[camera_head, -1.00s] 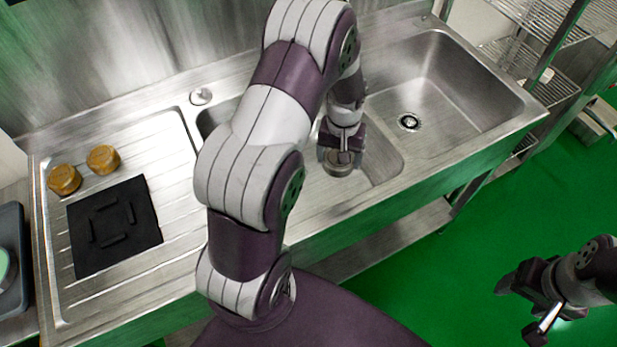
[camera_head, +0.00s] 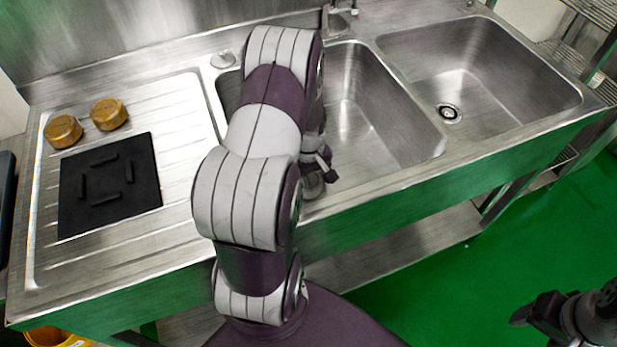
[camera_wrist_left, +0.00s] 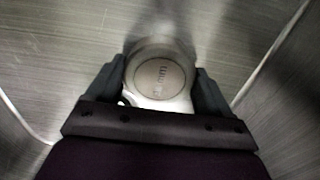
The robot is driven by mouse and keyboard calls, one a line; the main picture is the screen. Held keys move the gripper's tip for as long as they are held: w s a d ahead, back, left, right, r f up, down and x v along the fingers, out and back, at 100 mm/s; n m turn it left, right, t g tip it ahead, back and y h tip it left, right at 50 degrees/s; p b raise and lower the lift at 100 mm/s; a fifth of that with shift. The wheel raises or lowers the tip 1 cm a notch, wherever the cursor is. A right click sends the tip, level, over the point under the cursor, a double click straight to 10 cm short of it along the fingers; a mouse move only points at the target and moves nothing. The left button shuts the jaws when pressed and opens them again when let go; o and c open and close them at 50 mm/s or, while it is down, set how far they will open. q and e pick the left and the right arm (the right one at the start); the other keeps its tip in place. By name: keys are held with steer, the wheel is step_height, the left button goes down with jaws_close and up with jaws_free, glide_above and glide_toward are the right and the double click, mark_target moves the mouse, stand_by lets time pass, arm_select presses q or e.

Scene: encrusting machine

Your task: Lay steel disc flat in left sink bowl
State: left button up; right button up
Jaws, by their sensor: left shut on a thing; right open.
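My left gripper (camera_head: 320,168) is shut on the steel disc (camera_head: 312,187), at the front left part of the left sink bowl (camera_head: 372,112). The arm hides much of the disc and the left side of this bowl. In the left wrist view the round, pale-topped disc (camera_wrist_left: 160,76) sits between the two fingers of the gripper (camera_wrist_left: 155,90), with brushed steel behind it. I cannot tell how high it is above the bowl floor. My right gripper (camera_head: 540,312) is open and empty at the lower right, over the green floor, partly cut off.
A right sink bowl (camera_head: 490,75) with a drain stands empty. On the drainboard (camera_head: 185,120) at the left are two golden round pieces (camera_head: 63,131) (camera_head: 109,113) and a black mat (camera_head: 140,190). A tap (camera_head: 340,18) is at the back. A wire rack (camera_head: 597,25) stands at the right.

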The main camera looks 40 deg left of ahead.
mark_target(308, 180)
arm_select(q)
steer(key=o, duration=1.4)
steer(key=shift+f, duration=0.1)
steer(key=shift+r, duration=0.45)
step_height(308, 180, up, 12)
steer(key=shift+f+p, duration=0.25)
steer(key=shift+p, duration=0.55)
